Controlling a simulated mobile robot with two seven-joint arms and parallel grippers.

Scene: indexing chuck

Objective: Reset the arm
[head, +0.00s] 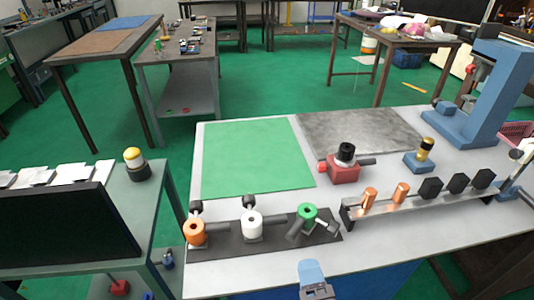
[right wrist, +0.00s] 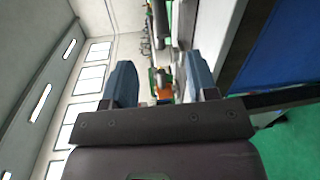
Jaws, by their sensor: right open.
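My right gripper (head: 314,284) shows at the bottom middle of the head view, in front of the table's near edge and apart from everything on it. In the right wrist view its two blue fingers (right wrist: 161,85) stand wide apart with nothing between them. My left gripper is in neither view. The indexing chuck may be the red block with a black top (head: 345,163) on the table; I cannot tell for sure. An orange (head: 195,232), a white (head: 251,222) and a green ring-topped piece (head: 308,214) stand on a dark strip with grey and black cylinders.
A rail (head: 418,204) holds copper and black pieces on the right. A blue press-like machine (head: 481,95) stands at the back right, with a yellow-topped blue block (head: 421,157) near it. The green mat (head: 255,157) is clear. A dark screen (head: 65,230) stands on the left table.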

